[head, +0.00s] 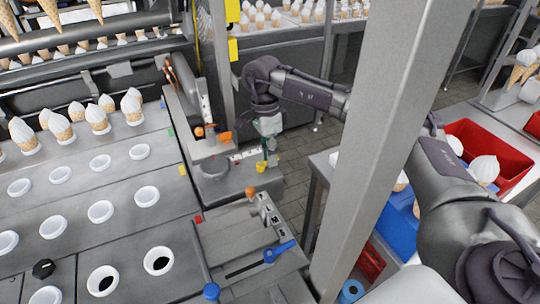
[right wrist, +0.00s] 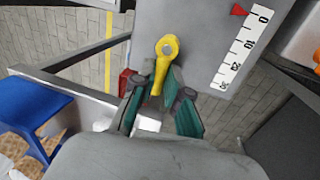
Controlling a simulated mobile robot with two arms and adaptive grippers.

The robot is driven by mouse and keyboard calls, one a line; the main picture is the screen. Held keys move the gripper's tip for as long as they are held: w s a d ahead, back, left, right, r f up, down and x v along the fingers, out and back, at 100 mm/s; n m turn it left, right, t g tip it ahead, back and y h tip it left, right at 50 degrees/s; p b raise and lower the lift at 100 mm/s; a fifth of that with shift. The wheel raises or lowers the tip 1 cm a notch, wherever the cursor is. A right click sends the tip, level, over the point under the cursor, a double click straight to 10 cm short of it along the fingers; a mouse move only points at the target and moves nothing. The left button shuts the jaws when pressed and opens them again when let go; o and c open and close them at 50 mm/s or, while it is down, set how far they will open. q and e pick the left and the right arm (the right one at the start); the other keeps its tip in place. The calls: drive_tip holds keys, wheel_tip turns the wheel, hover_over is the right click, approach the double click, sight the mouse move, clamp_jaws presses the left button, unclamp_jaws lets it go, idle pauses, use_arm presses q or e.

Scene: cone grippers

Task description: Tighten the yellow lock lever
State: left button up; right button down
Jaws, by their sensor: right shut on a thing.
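The yellow lock lever (head: 261,167) is on the grey machine block in the middle of the head view, largely hidden by my right gripper (head: 268,142). In the right wrist view the lever (right wrist: 164,65) has a round head at its pivot on the grey plate, and its arm runs down between the green fingers of my right gripper (right wrist: 158,105). The gripper is shut on the lever's arm. My left gripper is not in view.
A white scale (right wrist: 245,45) with a red pointer lies beside the lever. A blue lever (head: 280,250) and an orange knob (head: 250,192) are on the nearer block. A grey post (head: 375,130) stands in front of my right arm. A red bin (head: 490,140) is at the right.

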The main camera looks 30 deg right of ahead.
drive_tip(key=shift+r, duration=0.1)
drive_tip(key=c, duration=1.2)
unclamp_jaws()
drive_tip(key=r, duration=0.4)
drive_tip(key=w+r, duration=0.1)
drive_tip(key=r, duration=0.2)
drive_tip(key=w+r, duration=0.1)
drive_tip(key=r, duration=0.3)
drive_tip(key=shift+w+d+r, duration=0.1)
drive_tip(key=shift+w+r, duration=0.05)
drive_tip(key=shift+r, duration=0.2)
